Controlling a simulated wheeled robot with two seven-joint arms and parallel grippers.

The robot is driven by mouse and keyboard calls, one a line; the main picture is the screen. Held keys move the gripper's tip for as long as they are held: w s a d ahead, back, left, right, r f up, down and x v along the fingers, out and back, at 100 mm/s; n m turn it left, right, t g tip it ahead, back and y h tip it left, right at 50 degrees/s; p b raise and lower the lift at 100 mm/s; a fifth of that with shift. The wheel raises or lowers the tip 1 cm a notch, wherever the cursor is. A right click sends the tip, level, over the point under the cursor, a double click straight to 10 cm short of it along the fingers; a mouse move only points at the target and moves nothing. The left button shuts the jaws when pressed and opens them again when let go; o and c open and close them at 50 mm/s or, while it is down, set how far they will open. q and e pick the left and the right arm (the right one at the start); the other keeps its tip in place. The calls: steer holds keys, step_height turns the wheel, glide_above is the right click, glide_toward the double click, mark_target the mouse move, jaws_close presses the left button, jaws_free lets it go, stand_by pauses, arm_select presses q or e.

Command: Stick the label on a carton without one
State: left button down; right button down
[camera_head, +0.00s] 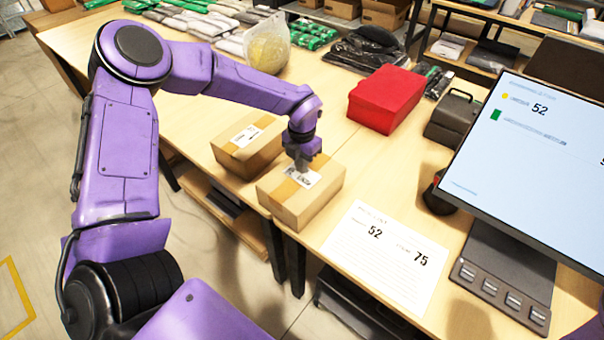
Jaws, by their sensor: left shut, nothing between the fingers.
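Two brown cartons with tape stand on the table's near edge. The nearer carton (307,205) has a white printed label (309,179) on its top. The other carton (248,160), behind it to the left, also has a white label (246,136) on top. My left gripper (302,168) points down, shut, over the nearer carton's label. It covers part of that label, and I cannot tell whether the fingertips touch it. The right gripper is not in view.
A printed sheet (384,256) lies right of the cartons. A monitor (545,150), a red box (385,98) and a dark label device (453,117) stand further right. Bagged garments (267,45) and green packs (313,36) fill the back. Bare tabletop (345,140) lies between the nearer carton and the red box.

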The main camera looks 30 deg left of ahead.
arm_select(q)
steer(key=shift+f+b, duration=0.45)
steer(key=shift+f, duration=0.15)
stand_by(0.4)
steer(key=shift+f, duration=0.15)
stand_by(1.2)
step_height(320, 180, up, 8)
steer(key=p, duration=0.6)
steer(key=shift+p, duration=0.35)
